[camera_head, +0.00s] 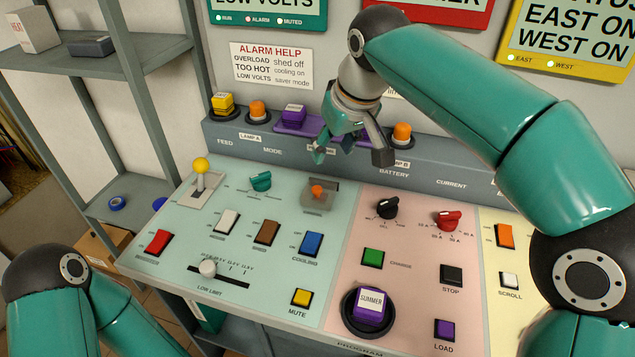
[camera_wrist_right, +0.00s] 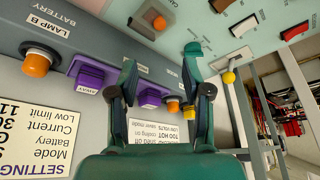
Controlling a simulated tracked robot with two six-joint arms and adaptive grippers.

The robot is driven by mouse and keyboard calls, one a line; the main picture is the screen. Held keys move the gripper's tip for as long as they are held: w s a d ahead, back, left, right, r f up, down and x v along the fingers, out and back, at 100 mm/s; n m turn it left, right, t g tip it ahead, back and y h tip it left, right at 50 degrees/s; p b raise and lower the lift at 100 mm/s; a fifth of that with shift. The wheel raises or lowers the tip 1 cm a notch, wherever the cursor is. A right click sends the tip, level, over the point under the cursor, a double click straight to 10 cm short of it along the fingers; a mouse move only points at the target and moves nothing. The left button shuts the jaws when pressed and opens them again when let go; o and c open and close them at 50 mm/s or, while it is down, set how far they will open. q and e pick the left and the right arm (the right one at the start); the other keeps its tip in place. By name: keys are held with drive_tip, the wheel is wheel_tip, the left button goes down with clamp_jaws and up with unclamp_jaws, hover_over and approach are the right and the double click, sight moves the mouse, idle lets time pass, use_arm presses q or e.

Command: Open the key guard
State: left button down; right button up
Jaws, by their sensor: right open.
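The key guard (camera_head: 322,187) appears as a small see-through grey cover at an orange key switch (camera_head: 317,192) on the pale green panel. I cannot tell for sure how far the cover is raised. The orange switch also shows upside down at the top of the right wrist view (camera_wrist_right: 158,22). My right gripper (camera_head: 350,153) is open and empty, above the back edge of the panel, behind and a little right of the key switch. Its two spread fingers show in the right wrist view (camera_wrist_right: 160,68). My left arm shows at bottom left, its gripper out of frame.
A teal knob (camera_head: 260,181), a yellow-topped lever (camera_head: 201,170) and a blue rocker (camera_head: 311,244) surround the key switch. Purple blocks (camera_head: 293,114) and orange lamps (camera_head: 402,132) line the raised ledge behind. A black knob (camera_head: 386,207) stands to the right.

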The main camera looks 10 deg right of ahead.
sight(317, 188)
drive_tip(key=x, duration=1.4)
drive_tip(key=shift+w+f+b, duration=0.2)
drive_tip(key=shift+f+b, duration=0.1)
drive_tip(key=shift+f, duration=0.05)
drive_tip(key=shift+c, duration=0.2)
clamp_jaws()
